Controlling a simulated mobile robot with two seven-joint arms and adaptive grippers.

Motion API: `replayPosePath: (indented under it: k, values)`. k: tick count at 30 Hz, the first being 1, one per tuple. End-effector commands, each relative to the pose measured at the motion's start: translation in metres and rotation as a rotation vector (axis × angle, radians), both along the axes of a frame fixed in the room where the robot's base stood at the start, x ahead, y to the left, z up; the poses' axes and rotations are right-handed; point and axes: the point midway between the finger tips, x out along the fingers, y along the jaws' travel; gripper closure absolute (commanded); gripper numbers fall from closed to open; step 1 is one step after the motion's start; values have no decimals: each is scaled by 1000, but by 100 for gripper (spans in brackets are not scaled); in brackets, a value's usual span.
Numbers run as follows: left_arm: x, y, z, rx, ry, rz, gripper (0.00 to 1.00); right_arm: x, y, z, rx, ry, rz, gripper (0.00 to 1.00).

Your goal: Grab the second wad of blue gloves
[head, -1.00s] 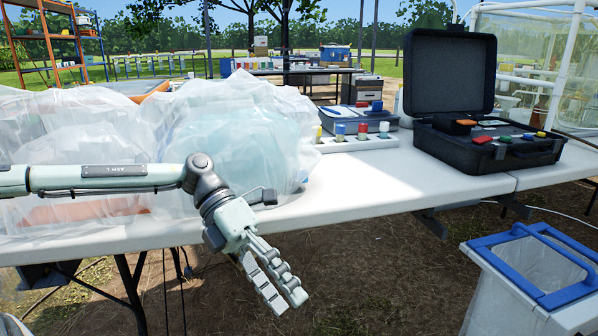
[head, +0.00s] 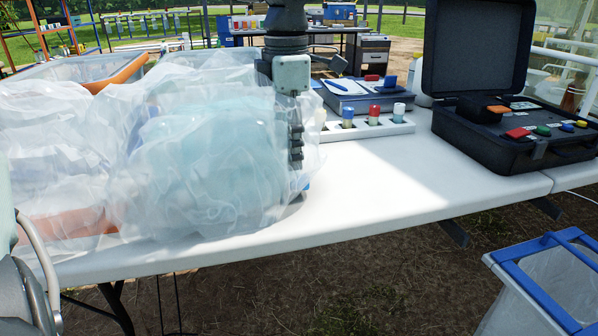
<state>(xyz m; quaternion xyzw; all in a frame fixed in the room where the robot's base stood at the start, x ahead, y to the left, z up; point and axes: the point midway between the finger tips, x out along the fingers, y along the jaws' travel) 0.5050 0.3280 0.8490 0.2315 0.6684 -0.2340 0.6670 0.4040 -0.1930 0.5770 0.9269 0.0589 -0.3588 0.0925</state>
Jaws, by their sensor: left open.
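A pale blue, rounded mass (head: 205,165) shows blurred through a clear plastic bag (head: 150,215) on the left part of the white table. I cannot tell single gloves or separate wads in it. My left gripper (head: 295,158) points down at the right side of this bag, with its wrist above. The gripper is open, and its fingers are partly hidden by the translucent plastic. I cannot tell whether they touch the blue mass. My right gripper is not in view.
More clear bags (head: 45,150) fill the table's left end. A rack with capped vials (head: 373,116), a clipboard (head: 350,87) and an open black case (head: 480,140) stand to the right. The table (head: 370,185) is clear at front centre. A blue-rimmed bin (head: 540,285) stands lower right.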

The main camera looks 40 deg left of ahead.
Motion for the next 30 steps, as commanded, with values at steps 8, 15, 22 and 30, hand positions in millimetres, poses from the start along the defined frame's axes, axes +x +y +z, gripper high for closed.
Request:
replayPosePath:
  k: [8,15,22,30]
  values:
    - [0,-1,-23,2,2,-2,38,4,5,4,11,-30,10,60]
    - [5,-2,-56,1,4,-1,38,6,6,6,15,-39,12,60]
    - [5,-2,-77,1,0,0,38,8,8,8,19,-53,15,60]
    - [6,-2,-78,1,-2,0,44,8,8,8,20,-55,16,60]
